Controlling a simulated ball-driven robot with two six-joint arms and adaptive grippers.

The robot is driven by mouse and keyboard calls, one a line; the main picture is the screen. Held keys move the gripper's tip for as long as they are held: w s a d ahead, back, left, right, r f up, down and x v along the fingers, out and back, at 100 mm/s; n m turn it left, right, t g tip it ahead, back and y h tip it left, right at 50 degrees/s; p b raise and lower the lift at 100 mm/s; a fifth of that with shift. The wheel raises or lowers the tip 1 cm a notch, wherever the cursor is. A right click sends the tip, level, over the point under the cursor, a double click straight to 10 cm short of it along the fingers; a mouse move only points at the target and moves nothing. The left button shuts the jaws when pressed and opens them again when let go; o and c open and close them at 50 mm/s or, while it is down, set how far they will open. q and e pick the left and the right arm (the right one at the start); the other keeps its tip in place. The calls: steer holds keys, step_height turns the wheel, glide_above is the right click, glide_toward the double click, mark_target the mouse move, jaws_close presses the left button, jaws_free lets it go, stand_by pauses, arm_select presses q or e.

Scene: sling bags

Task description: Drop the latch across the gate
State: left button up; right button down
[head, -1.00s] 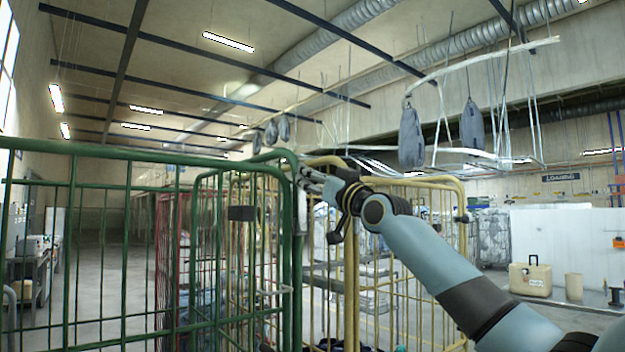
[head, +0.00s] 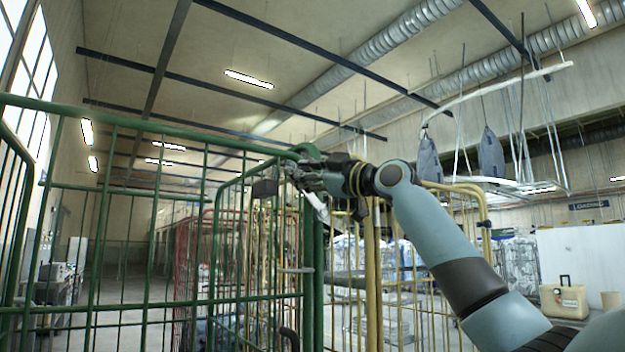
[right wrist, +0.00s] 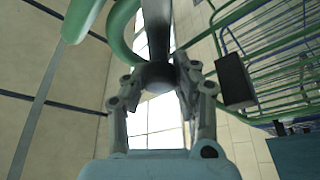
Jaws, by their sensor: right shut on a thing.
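The green barred gate (head: 145,131) spans the left and middle of the head view. It ends at a thick green post (head: 312,260) beside a yellow cage frame. My right gripper (head: 297,172) is at the top of this post, at the gate's upper corner. In the right wrist view, its fingers (right wrist: 160,88) are shut on the dark rounded end of a bar, which I take to be the latch (right wrist: 157,40). A curved green tube is close beside it. A pale slanted piece (head: 316,207) shows just below the gripper; I cannot tell whether it belongs to the latch. My left gripper is not in view.
A dark block (head: 265,188) is fixed on the green bars left of my gripper; it also shows in the right wrist view (right wrist: 235,80). Yellow cage bars (head: 370,270) stand close under my right arm. Grey bags (head: 490,153) hang at the back right.

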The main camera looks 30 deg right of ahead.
steer(key=a+f+n, duration=0.1)
steer(key=f+n+g+b, duration=0.1)
steer(key=n, duration=0.1)
steer(key=shift+a+f+y, duration=0.3)
steer(key=shift+a, duration=0.05)
steer(key=shift+s+a+f+n+g+b, duration=0.1)
steer(key=shift+a+f+n+g+b, duration=0.2)
steer(key=shift+f+n+g+b, duration=0.55)
steer(key=n, duration=0.1)
steer(key=f+n, duration=0.1)
steer(key=n, duration=0.1)
steer(key=shift+a+f, duration=0.3)
steer(key=shift+f+n+g, duration=0.45)
steer(key=shift+f+n, duration=0.4)
steer(key=shift+f, duration=0.25)
steer(key=c, duration=1)
jaws_free()
steer(key=shift+s, duration=0.1)
steer(key=v, duration=1.2)
